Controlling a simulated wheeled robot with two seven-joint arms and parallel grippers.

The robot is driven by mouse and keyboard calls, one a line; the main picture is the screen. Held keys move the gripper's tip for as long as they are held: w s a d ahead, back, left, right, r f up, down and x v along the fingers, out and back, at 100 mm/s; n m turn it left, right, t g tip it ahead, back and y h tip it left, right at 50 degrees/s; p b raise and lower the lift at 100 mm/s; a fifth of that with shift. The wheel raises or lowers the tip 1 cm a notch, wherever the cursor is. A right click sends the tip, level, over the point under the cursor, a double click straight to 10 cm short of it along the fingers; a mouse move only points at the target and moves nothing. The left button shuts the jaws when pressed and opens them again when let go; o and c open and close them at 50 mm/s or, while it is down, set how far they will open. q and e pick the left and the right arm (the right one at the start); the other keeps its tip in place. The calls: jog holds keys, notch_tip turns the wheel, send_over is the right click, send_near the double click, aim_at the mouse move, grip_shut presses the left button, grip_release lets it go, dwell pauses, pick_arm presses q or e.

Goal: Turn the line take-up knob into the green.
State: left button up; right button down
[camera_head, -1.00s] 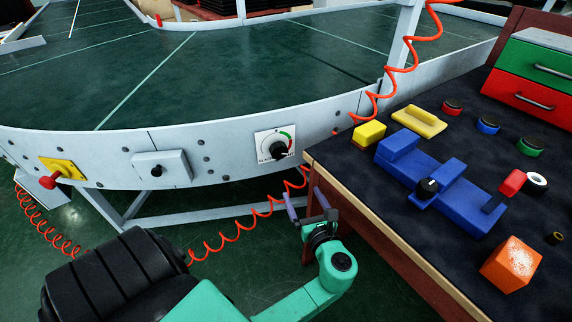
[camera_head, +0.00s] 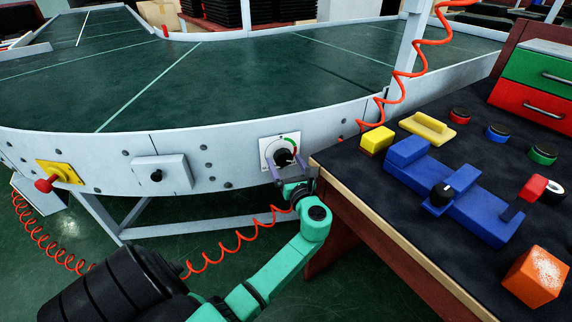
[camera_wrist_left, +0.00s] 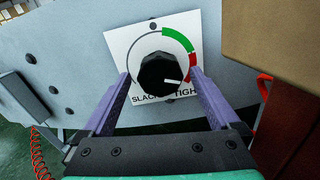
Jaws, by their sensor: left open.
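The take-up knob (camera_head: 283,157) is black and sits on a white dial plate (camera_head: 269,146) on the conveyor's side wall. In the left wrist view the knob (camera_wrist_left: 160,74) has a white pointer line aimed right and slightly down, below the red band (camera_wrist_left: 193,66). The green band (camera_wrist_left: 178,39) arcs over the upper right. "SLACK" and "TIGHT" are partly hidden by my fingers. My left gripper (camera_head: 289,171) is at the dial, open, its purple fingers on either side of the knob's lower part with gaps visible. My right gripper is not in view.
A workbench (camera_head: 330,170) stands close to the right of the dial, its corner near my left arm. A grey switch box (camera_head: 163,173) and a yellow plate with a red button (camera_head: 57,174) are on the wall to the left. An orange coiled hose (camera_head: 235,240) hangs below.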

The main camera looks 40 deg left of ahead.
pick_arm(q)
jog(key=c, duration=1.4)
jog(key=shift+n, duration=0.4)
jog(key=shift+o, duration=0.2)
jog(key=n, duration=0.2)
jog(key=shift+n, duration=0.3)
jog(key=n+b, duration=0.1)
jog(key=n, duration=0.1)
jog(key=shift+f+n, duration=0.1)
jog(key=shift+n, duration=0.3)
jog(key=n+b, duration=0.3)
jog(key=n, duration=0.3)
jog(key=shift+n, duration=0.3)
jog(key=shift+n+b, duration=0.3)
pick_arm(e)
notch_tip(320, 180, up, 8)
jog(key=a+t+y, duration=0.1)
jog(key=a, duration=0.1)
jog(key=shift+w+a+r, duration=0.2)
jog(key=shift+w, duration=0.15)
